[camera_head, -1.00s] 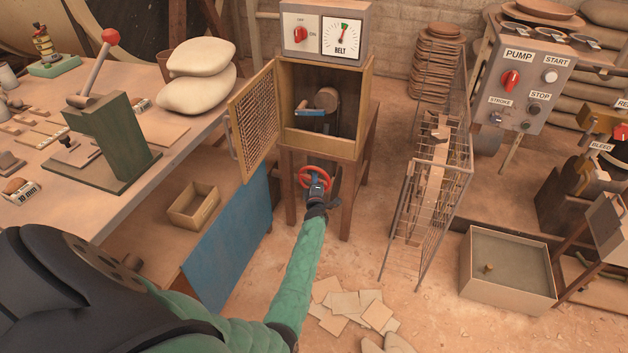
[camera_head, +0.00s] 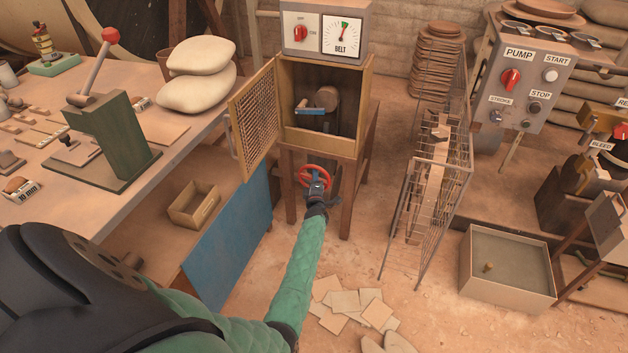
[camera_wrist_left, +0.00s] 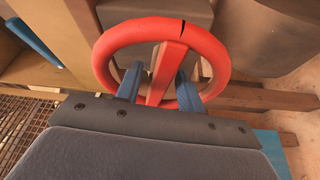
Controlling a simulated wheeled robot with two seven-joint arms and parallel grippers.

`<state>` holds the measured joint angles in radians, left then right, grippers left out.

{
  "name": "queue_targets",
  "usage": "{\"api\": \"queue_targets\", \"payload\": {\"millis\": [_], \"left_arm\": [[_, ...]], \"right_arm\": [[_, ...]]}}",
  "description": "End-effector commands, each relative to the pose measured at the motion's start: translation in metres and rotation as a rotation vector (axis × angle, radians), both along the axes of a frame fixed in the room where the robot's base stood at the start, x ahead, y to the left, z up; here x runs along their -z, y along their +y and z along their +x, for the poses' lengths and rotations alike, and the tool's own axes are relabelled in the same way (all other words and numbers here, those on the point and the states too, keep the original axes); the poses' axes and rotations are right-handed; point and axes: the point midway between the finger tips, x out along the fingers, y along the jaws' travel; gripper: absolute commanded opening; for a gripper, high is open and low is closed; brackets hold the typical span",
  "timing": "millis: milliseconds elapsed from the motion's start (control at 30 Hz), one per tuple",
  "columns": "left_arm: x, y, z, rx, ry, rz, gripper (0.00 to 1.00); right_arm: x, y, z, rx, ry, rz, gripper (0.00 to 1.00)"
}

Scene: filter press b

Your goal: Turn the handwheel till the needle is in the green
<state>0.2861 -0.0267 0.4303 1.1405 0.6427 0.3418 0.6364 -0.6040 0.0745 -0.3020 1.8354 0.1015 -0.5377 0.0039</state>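The red handwheel (camera_head: 328,170) is on the front of the wooden belt cabinet's stand. It fills the top of the left wrist view (camera_wrist_left: 104,58), with a black mark on its top rim. My left gripper (camera_head: 317,184) is at the wheel. Its blue fingers (camera_wrist_left: 160,85) straddle a red spoke, with a gap on the left side; the right finger is close to it, and contact is unclear. The BELT gauge (camera_head: 332,44) has a green patch near the top of its dial. The needle points roughly upward near the green; its exact place is too small to tell. My right gripper is out of view.
The cabinet's mesh door (camera_head: 254,122) stands open to the left, beside a workbench (camera_head: 180,128). A wire rack (camera_head: 405,205) stands right of the wheel. Loose tiles (camera_head: 345,301) lie on the floor below my left arm.

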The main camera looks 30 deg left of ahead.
Motion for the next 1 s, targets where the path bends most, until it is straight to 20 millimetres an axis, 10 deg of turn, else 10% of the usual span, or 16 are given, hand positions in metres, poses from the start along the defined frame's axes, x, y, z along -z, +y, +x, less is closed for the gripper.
{"api": "queue_targets", "payload": {"millis": [500, 1000], "left_arm": [[0.006, -0.039, -0.054, 0.0, 0.002, -0.001, 0.38], [0.006, -0.045, -0.062, 0.0, 0.001, -0.001, 0.38]], "right_arm": [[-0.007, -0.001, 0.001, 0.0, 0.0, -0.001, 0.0], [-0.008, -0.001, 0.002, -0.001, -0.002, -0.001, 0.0]]}}
